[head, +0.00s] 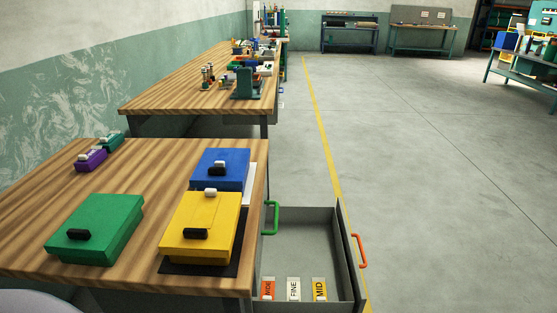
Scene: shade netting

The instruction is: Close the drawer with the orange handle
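The grey drawer (306,217) is pulled out from the right side of the near wooden table. Its orange handle (359,251) is on the outer face of its front panel, at the right. Inside, toward the near side, are an orange card, a white card marked FINE (293,289) and a yellow card marked MID (319,289); the orange card's label is hard to read. A green handle (272,217) is on the table's side, behind the open drawer. Neither of my grippers shows in the head view.
The near table (150,170) holds a green box (97,225), a yellow box (203,222), a blue box (220,167) and small purple and green boxes. Open concrete floor (430,190) lies right of the drawer, with a yellow line. A cluttered second table (170,95) stands behind.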

